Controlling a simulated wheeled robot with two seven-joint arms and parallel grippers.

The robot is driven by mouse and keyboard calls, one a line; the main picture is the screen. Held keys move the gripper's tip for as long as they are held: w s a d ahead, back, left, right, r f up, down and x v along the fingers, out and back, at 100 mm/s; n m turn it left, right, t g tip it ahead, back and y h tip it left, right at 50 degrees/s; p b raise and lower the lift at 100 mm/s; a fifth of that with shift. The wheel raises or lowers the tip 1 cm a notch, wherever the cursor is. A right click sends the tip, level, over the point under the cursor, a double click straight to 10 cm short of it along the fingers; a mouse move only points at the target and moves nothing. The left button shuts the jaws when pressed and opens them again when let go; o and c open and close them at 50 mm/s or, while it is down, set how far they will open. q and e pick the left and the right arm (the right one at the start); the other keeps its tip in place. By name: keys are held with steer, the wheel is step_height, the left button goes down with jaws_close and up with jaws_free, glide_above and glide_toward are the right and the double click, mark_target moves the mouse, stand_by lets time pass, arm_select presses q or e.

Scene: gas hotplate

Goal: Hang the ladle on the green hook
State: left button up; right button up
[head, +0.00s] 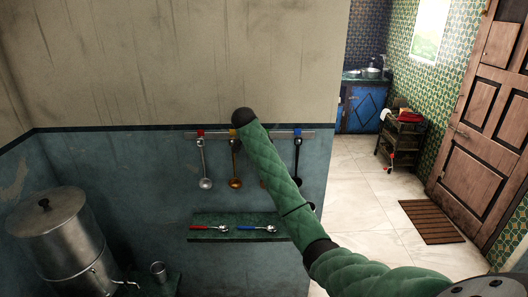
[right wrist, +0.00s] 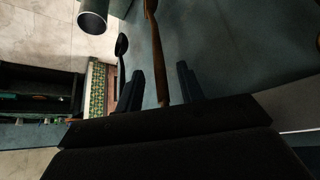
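A wall rail (head: 221,134) carries a red hook (head: 200,132), a yellow hook (head: 233,132) and a blue hook (head: 297,131). A silver ladle (head: 205,182) hangs under red, a copper ladle (head: 235,182) under yellow and a dark ladle (head: 297,158) under blue. My right arm covers the rail between yellow and blue; no green hook shows. In the right wrist view my right gripper (right wrist: 160,88) is open, its fingers apart around or in front of a brown handle (right wrist: 158,60); I cannot tell which. A dark ladle-like piece (right wrist: 122,45) is beside the left finger. My left gripper is out of view.
A green ledge (head: 238,218) below the rail holds a red-handled spoon (head: 206,229) and a blue-handled spoon (head: 257,228). A big metal pot (head: 60,245) and a metal cup (head: 158,270) stand at lower left.

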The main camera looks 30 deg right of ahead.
steer(key=v, duration=0.7)
steer(key=shift+a+r+b, duration=0.2)
steer(key=shift+r+b, duration=0.15)
stand_by(0.4)
